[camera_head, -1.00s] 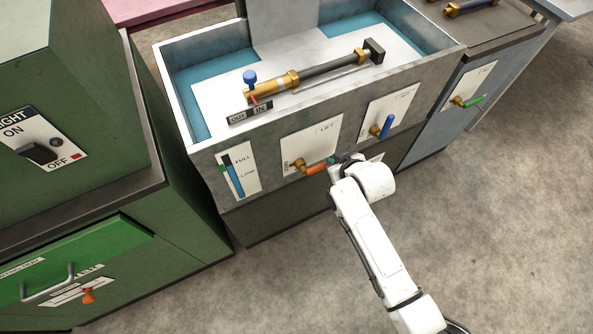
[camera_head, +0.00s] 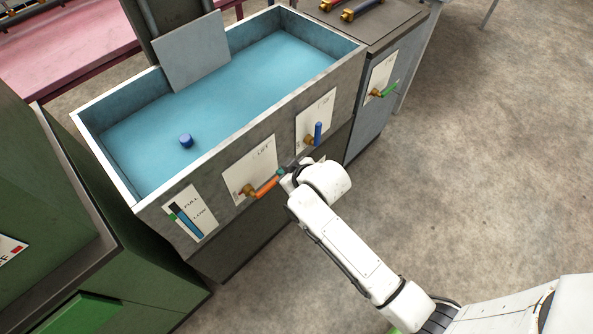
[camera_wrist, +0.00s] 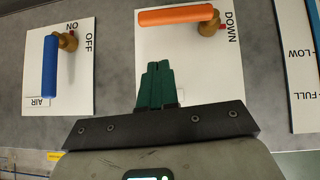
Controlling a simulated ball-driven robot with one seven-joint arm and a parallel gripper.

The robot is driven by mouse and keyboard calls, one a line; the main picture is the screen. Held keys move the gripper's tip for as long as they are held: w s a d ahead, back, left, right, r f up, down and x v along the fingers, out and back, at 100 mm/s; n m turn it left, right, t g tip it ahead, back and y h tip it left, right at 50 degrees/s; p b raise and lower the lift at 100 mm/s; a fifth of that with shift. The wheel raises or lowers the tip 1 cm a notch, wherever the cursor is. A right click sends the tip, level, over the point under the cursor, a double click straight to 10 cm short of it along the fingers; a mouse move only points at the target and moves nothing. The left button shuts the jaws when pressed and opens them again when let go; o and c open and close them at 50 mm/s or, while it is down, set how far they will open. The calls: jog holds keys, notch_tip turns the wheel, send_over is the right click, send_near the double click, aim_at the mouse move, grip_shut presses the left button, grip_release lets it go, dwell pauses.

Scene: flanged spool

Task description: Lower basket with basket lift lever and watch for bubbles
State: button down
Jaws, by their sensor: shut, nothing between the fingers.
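The tank (camera_head: 346,60) is full of blue water (camera_head: 240,90), and the basket is hidden beneath it. A blue knob (camera_head: 186,141) pokes through the surface at left; the rest of the cylinder does not show. I can make out no bubbles. The orange lift lever (camera_head: 268,184) on the front panel points right from its brass pivot. It also shows in the wrist view (camera_wrist: 176,14), beside the DOWN label. My gripper (camera_wrist: 156,66) is shut and empty, its green fingertips a little apart from the lever in the picture. In the head view my wrist partly hides the gripper.
A blue lever (camera_head: 318,133) marked AIR in the wrist view (camera_wrist: 50,66) is beside the lift panel. A level gauge (camera_head: 190,213) is at left. A cabinet with a green lever (camera_head: 390,88) is at right, a green cabinet at left. Open floor lies in front.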

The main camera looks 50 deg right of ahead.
jog(key=v, duration=0.6)
jog(key=shift+d, duration=0.2)
jog(key=s+a+f+g, duration=0.1)
jog(key=s+g, duration=0.7)
jog(key=s, duration=1.2)
jog(key=shift+s+a+m+y, duration=0.3)
jog(key=shift+s+a+m, duration=0.1)
jog(key=shift+a, duration=0.3)
dwell(3.2)
